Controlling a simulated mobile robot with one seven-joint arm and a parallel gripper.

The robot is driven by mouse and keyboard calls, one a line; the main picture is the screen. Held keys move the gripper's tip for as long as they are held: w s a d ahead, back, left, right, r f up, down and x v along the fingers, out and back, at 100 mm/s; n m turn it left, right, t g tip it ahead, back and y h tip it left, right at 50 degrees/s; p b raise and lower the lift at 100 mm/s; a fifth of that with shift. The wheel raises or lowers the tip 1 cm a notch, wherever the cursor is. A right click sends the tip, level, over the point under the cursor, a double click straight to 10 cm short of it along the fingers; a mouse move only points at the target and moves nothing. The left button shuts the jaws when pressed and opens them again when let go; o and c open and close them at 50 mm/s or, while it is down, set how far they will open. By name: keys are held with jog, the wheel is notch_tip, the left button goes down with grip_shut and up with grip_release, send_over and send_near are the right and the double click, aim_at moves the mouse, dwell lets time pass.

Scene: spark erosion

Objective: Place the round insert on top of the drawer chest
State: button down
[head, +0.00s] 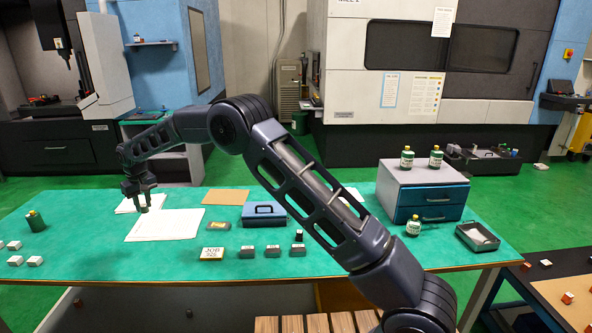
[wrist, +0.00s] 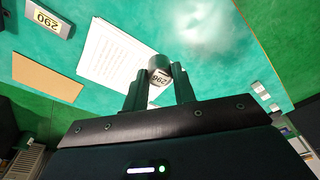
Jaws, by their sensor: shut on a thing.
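My gripper (head: 143,203) is over the left part of the green table, above the white sheets. In the wrist view my gripper (wrist: 158,85) is shut on a grey round piece with a white numbered label, the round insert (wrist: 158,63). The insert sits between the two fingertips; in the head view it is too small to make out clearly. The drawer chest (head: 398,177), grey with blue drawer fronts, stands at the right of the table, far from my gripper. Two green bottles (head: 407,158) with white labels stand on its top.
A third bottle (head: 413,226) and a metal tray (head: 463,235) stand by the chest. A blue case (head: 264,214), a JOB sign (head: 211,254) and several small blocks (head: 248,251) lie mid-table. White sheets (head: 165,226) lie below my gripper. My arm spans the table.

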jog(key=w+d+r+m, duration=0.35)
jog(key=w+d, duration=1.05)
jog(key=d, duration=0.5)
jog(key=w+d+r+m, duration=0.3)
jog(key=w+d+r, duration=0.2)
jog(key=w+d, duration=1.05)
jog(key=w+d+r+m+h, duration=0.1)
jog(key=d, duration=0.9)
jog(key=w+d+r+m, duration=0.1)
jog(key=d+r+m, duration=0.1)
jog(key=d, duration=0.8)
notch_tip(320, 180, up, 9)
jog(key=m+h, duration=0.2)
jog(key=m, duration=0.8)
send_over(421, 179)
jog(key=f, duration=1.9)
jog(key=shift+s+a+f, duration=0.15)
jog(key=shift+s+a, duration=0.15)
jog(key=shift+s, duration=0.05)
